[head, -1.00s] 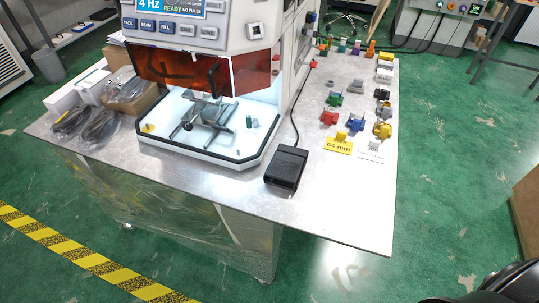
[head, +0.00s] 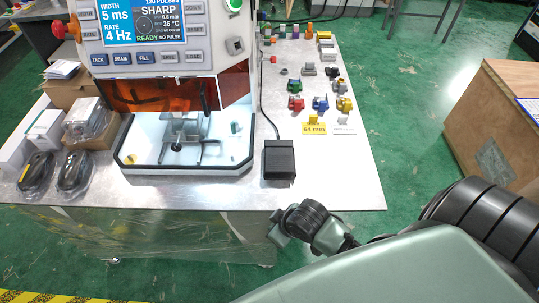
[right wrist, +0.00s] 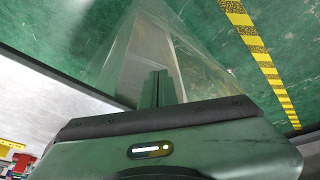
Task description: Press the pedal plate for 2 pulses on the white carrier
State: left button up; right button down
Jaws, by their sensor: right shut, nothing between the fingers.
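The black pedal (head: 279,162) lies on the metal table in front of the machine, with its cable running back. My right gripper (head: 277,238) is just beyond the table's front edge, below the pedal in the head view and apart from it. In the right wrist view the gripper (right wrist: 158,88) has its fingers together, with nothing between them. A grey metal fixture (head: 181,138) stands in the machine's lit chamber. I cannot tell which part is the white carrier. My left gripper is not in view.
The machine's screen (head: 131,24) reads 4 Hz, READY, NO PULSE. Small coloured parts, including a blue one (head: 320,104), and a yellow 64 mm tag (head: 314,128) lie right of the pedal. Bagged black cables (head: 75,172) lie at left. The table's front right corner is clear.

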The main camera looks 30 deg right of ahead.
jog(key=shift+n+t, duration=0.4)
jog(key=shift+n, duration=0.4)
jog(key=w+r, duration=0.1)
jog(key=r, duration=0.1)
jog(key=w+r, duration=0.1)
jog(key=r, duration=0.1)
jog(key=w+r+p, duration=0.1)
jog(key=r, duration=0.1)
jog(key=shift+a+r, duration=0.1)
jog(key=shift+r, duration=0.2)
jog(key=w+r, duration=0.1)
jog(key=w+d+r+n, duration=0.1)
jog(key=w, duration=0.1)
jog(key=w+d+r+n+t+y, duration=0.1)
jog(key=shift+w+d, duration=0.15)
jog(key=shift+w, duration=0.25)
jog(key=w+d+r+n+t+p, duration=0.1)
jog(key=w+d+r+n, duration=0.1)
jog(key=w+d+r, duration=0.6)
jog(key=shift+w+d+r+n, duration=0.35)
jog(key=shift+d+r, duration=0.6)
jog(key=shift+d, duration=0.25)
jog(key=b, duration=0.8)
send_over(282, 160)
jog(key=f, duration=0.6)
jog(key=shift+w+f, duration=0.2)
jog(key=shift+f, duration=0.15)
jog(key=shift+s+f, duration=0.1)
jog(key=shift+f, duration=0.95)
